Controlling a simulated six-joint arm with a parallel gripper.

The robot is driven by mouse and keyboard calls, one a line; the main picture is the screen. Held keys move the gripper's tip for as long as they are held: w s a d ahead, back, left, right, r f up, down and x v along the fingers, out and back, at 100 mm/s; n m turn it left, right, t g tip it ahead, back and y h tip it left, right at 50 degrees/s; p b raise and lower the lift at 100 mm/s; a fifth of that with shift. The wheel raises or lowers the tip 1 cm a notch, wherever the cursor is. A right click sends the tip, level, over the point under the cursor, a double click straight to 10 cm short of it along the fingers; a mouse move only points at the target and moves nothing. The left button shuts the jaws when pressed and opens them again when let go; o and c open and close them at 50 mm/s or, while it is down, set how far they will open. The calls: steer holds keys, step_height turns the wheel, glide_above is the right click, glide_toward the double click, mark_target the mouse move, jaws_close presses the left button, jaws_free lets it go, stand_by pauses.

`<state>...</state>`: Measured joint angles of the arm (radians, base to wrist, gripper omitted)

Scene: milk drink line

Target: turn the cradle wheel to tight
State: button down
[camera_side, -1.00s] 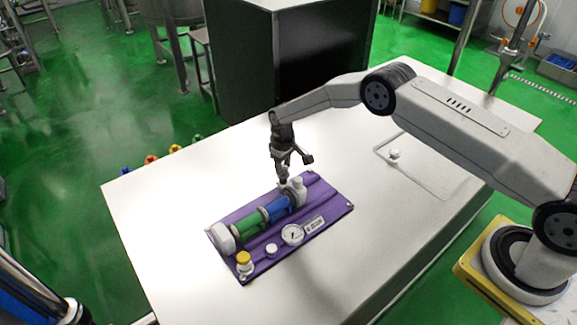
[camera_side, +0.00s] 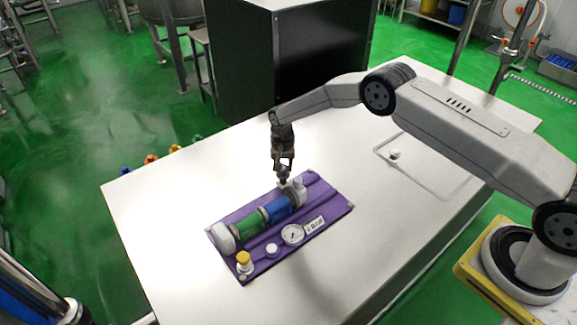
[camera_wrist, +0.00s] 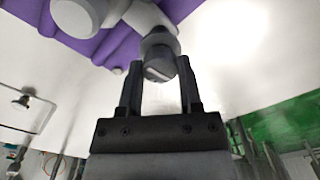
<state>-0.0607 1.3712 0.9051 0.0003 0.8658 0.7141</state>
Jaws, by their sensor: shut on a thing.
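The cradle wheel (camera_wrist: 158,70) is a small dark grey knob with a pale mark across its face, between my fingers in the wrist view. My gripper (camera_wrist: 159,63) is shut on it; it also shows in the side view (camera_side: 284,178), pointing down at the far right end of the cradle. The cradle is on a purple plate (camera_side: 325,188) and holds a cylinder with a green section (camera_side: 246,225) and a blue section (camera_side: 277,209). A white cap (camera_side: 223,239) is at its left end. In the side view my fingers mostly hide the wheel.
On the plate's front side are a round gauge (camera_side: 292,234), a white knob (camera_side: 271,249), a yellow-capped piece (camera_side: 243,258) and a label (camera_side: 314,225). A panel with a small white knob (camera_side: 394,154) lies to the right. The white table (camera_side: 160,235) around the plate is clear.

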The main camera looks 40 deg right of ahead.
steer(key=shift+m, duration=0.7)
steer(key=shift+c, duration=1.3)
jaws_free()
steer(key=shift+r, duration=0.15)
steer(key=shift+r, duration=3.8)
steer(key=shift+r, duration=0.1)
